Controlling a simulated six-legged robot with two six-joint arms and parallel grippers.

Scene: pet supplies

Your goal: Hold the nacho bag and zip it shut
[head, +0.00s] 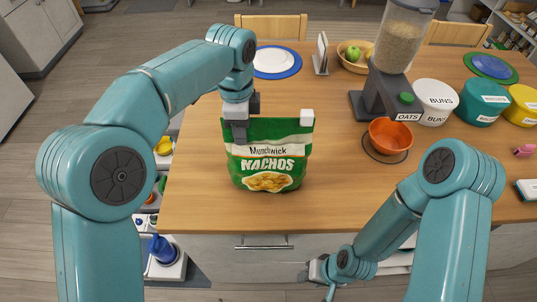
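The green nacho bag (268,166) stands upright on the wooden table, its front label facing me. A pale block that looks like the zip slider (307,117) sits at the bag's top right corner. My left gripper (239,122) comes down at the bag's top left corner, with one dark finger in front of the bag's edge; it looks shut on that corner. The far finger is partly hidden. My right gripper (318,270) hangs low in front of the drawer, below the table edge and apart from the bag; its fingers are too small to read.
An orange bowl (390,136) stands right of the bag, before an oats dispenser (383,95). Lidded tubs, including a white buns tub (436,99), stand farther right. A blue-rimmed plate (276,62) and a fruit basket (354,57) are behind. The table front around the bag is clear.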

